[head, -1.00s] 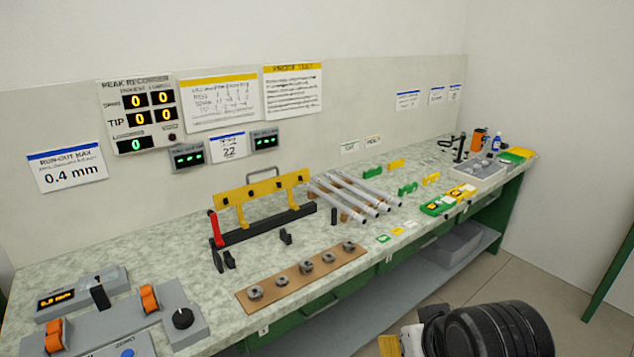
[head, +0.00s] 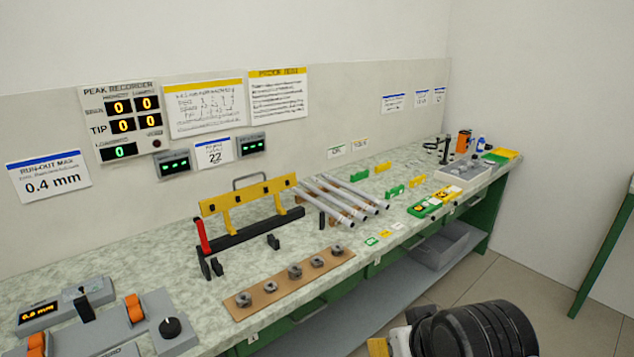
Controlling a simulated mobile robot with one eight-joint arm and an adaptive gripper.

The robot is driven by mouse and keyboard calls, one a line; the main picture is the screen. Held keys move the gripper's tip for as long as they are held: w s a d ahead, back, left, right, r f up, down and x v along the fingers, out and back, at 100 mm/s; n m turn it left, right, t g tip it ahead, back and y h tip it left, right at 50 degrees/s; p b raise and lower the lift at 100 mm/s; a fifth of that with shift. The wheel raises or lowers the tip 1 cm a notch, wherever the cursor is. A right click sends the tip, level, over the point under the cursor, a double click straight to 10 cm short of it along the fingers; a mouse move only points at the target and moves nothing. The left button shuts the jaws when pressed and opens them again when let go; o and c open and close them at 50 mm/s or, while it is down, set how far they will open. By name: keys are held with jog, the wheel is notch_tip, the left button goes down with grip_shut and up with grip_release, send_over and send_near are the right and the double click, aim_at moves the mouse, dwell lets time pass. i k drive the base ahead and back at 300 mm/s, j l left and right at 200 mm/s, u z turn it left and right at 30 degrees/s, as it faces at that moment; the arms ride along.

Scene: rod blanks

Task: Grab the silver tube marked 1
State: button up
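Several silver tubes (head: 347,197) lie side by side on a brown rack on the bench, just right of a yellow and black fixture. Their near ends point toward the bench's front edge. No number can be read on any tube from here, so I cannot tell which is marked 1. Part of my arm (head: 472,332) shows at the bottom, in front of the bench and well apart from the tubes. My gripper's fingers cannot be made out.
The yellow and black fixture (head: 250,209) with a red lever stands left of the tubes. A brown board (head: 283,284) with several metal collars lies in front. Green and yellow pieces and a grey tray (head: 463,172) are to the right. Floor (head: 545,270) is clear at right.

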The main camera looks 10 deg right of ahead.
aim_at(355, 213)
jog(key=i+j+z, duration=0.1)
jog(key=i, duration=0.5)
jog(key=i+j+z, duration=0.1)
jog(key=i, duration=0.5)
jog(key=j, duration=0.1)
